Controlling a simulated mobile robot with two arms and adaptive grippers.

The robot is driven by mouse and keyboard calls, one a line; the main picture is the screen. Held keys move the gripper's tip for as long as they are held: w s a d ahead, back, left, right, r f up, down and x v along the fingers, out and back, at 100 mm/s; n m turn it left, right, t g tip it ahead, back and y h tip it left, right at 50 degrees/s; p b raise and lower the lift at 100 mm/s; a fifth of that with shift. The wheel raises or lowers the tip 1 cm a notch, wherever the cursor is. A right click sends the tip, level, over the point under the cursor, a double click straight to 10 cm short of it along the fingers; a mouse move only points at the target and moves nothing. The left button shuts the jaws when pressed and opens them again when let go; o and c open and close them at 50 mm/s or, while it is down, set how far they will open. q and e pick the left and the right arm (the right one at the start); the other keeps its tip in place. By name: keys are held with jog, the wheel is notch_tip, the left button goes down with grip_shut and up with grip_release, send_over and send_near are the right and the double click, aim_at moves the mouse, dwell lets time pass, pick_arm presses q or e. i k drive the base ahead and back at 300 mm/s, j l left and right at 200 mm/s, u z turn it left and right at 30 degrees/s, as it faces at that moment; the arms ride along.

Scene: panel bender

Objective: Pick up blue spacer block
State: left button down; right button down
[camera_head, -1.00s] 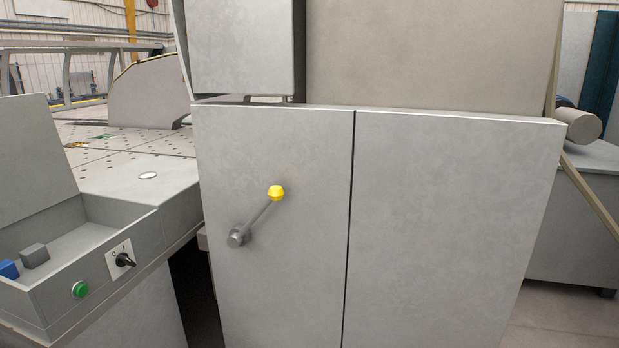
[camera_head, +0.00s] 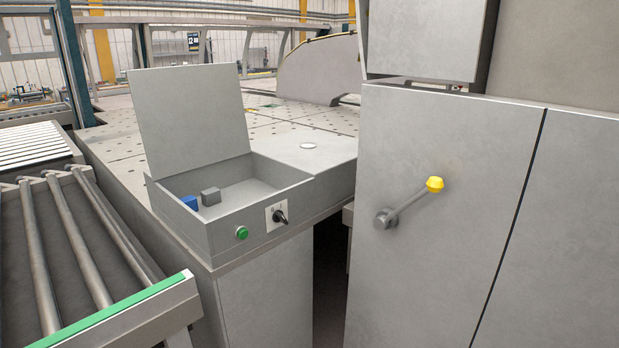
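The blue spacer block (camera_head: 191,202) sits inside an open grey box (camera_head: 222,240) at its left front corner. Its lower part is hidden by the box's front wall. A grey block (camera_head: 211,196) lies just to its right in the same box. The box's lid (camera_head: 190,114) stands raised at the back left. Neither of my grippers is in view.
A black rotary switch (camera_head: 280,216) and green button (camera_head: 242,233) are on the box's front. A roller conveyor (camera_head: 98,252) stands at left. A grey cabinet with a yellow-knobbed lever (camera_head: 408,203) stands at right. A perforated table (camera_head: 290,127) lies behind.

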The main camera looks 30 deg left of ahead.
aim_at(191, 201)
jog(key=u, duration=1.6)
jog(key=i+j, duration=0.1)
jog(key=j+u, duration=0.05)
jog(key=j, duration=0.05)
